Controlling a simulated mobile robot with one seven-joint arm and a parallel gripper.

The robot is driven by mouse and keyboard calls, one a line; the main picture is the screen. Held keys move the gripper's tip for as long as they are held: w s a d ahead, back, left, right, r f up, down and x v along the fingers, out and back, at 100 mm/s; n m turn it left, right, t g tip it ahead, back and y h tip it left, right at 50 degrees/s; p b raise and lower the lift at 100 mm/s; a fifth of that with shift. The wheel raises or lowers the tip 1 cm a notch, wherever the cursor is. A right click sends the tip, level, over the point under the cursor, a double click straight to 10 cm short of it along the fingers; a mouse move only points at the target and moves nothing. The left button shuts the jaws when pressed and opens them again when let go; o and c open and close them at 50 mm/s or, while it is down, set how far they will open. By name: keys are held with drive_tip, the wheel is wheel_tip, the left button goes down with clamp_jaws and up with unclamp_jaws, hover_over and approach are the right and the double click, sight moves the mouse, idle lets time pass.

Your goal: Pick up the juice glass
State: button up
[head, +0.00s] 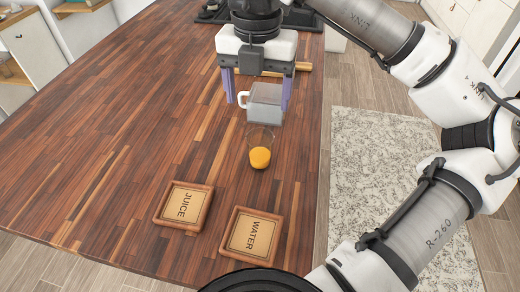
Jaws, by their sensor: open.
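The juice glass (260,157) is a clear tumbler with orange juice in its lower part. It stands upright on the wooden table, just in front of a pale grey mug (264,104) with a white handle on its left. My gripper (258,106) points down with its two purple fingers wide apart. In the picture the mug shows between the fingers; I cannot tell whether it is really between them or behind them. The fingertips appear beyond the glass and do not touch it.
Two square wooden coasters lie nearer me, one marked JUICE (184,205) and one marked WATER (253,236). A light wooden object (303,66) lies behind my gripper. A black hob (300,18) is at the far end. The table's left side is clear.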

drive_tip(key=p, duration=0.2)
hover_over(260, 146)
drive_tip(key=s, duration=0.2)
drive_tip(key=f, duration=0.8)
drive_tip(key=shift+s+a+f, duration=0.15)
drive_tip(key=shift+a+f, duration=0.05)
drive_tip(key=shift+f, duration=0.1)
drive_tip(key=shift+d+f+p, duration=0.15)
drive_tip(key=shift+f+p, duration=0.6)
drive_tip(key=shift+f, duration=1.9)
drive_tip(key=c, duration=1.2)
drive_tip(key=shift+o, duration=0.2)
drive_tip(key=shift+r, duration=0.25)
